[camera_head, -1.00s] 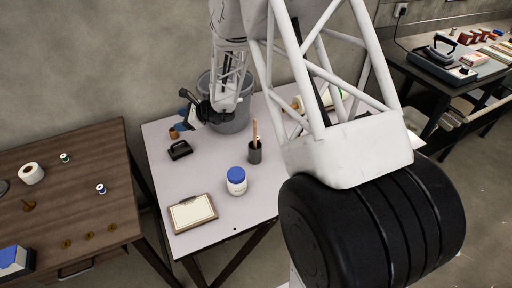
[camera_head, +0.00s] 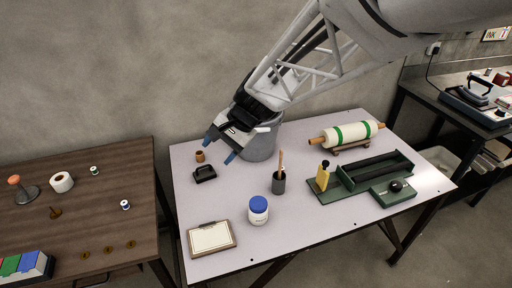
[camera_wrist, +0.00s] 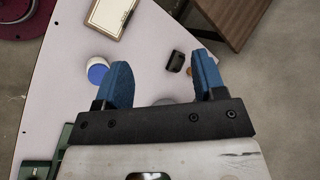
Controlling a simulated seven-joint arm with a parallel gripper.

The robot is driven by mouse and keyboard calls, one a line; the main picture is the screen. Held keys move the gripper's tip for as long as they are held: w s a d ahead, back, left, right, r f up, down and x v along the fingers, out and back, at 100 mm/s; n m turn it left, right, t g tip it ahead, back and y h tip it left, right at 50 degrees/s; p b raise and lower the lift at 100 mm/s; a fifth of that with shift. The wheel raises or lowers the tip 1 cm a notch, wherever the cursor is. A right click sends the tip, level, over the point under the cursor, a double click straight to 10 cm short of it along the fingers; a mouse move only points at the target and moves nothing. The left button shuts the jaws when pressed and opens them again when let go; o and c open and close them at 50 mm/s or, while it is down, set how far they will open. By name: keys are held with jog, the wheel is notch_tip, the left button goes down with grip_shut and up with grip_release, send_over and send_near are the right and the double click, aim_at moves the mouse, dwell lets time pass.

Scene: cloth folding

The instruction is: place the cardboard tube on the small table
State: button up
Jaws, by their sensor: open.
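A small brown cylinder (camera_head: 200,156), which looks like the cardboard tube, stands upright at the back left of the pale table (camera_head: 330,240). It is just behind a black block-like item (camera_head: 204,174). My gripper (camera_head: 220,147) is open and empty, blue fingers pointing down and left, above and right of the cylinder in the head view. In the wrist view my gripper (camera_wrist: 161,62) is spread, and a bit of brown (camera_wrist: 189,71), likely the cylinder, shows beside the right finger, mostly hidden. Which surface is the small table is unclear; a wooden table (camera_head: 90,215) stands at left.
The wooden table has free room among small items.

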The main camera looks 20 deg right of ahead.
jog(key=s+d+r+n+h, duration=0.2)
jog(key=s+d+n+h, duration=0.1)
jog(key=s, duration=0.7)
jog(key=s+d+r+n+t+h, duration=0.1)
jog(key=s+d+n+h, duration=0.3)
jog(key=s, duration=0.6)
jog(key=shift+d+r+n, duration=0.4)
jog(key=shift+d+r, duration=0.25)
jog(key=shift+r, duration=0.25)
